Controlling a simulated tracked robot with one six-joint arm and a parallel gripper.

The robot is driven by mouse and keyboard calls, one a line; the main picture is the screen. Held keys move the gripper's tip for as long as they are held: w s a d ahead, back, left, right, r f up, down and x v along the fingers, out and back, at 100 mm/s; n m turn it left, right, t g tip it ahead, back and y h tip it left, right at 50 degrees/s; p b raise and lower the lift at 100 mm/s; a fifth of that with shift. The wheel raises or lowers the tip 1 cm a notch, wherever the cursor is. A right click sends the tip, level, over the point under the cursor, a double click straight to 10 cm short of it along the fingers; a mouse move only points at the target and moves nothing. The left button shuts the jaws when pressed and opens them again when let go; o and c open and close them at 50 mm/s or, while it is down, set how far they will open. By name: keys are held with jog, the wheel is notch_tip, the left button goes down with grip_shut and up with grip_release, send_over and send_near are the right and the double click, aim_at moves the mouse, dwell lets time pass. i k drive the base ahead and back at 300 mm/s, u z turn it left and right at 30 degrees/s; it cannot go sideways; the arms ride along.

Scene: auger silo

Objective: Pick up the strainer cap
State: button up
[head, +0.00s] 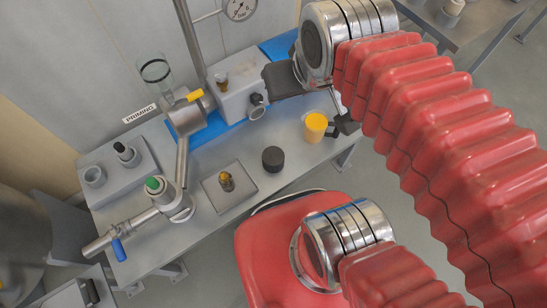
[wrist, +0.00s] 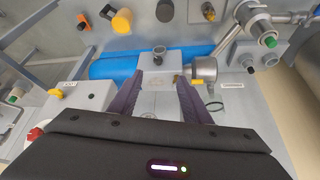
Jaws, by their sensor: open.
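No part is labelled as the strainer cap. A short grey round fitting with a dark end (head: 257,106) is at the front of the white box (head: 238,92). It also shows in the wrist view (wrist: 159,54), just beyond the fingertips. A loose black round cap-like piece (head: 273,159) sits apart on the bench, and it also shows at the top of the wrist view (wrist: 165,10). I cannot tell for sure which of these is the strainer cap. My gripper (wrist: 160,76) is open, its two dark fingers apart with nothing gripped between them. In the head view my wrist hides part of the box.
A yellow cup (head: 316,127) stands right of the black piece. A small square tray (head: 236,196) holds a brass piece (head: 226,182). A metal pipe assembly with a yellow handle (head: 195,96) and a glass cup (head: 155,70) rises at the left. The bench's front edge has bare room.

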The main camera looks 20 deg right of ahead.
aim_at(272, 156)
jog(key=k, duration=1.3)
jog(key=u, duration=0.4)
jog(key=i, duration=0.75)
jog(key=u, duration=0.55)
jog(key=i, duration=0.7)
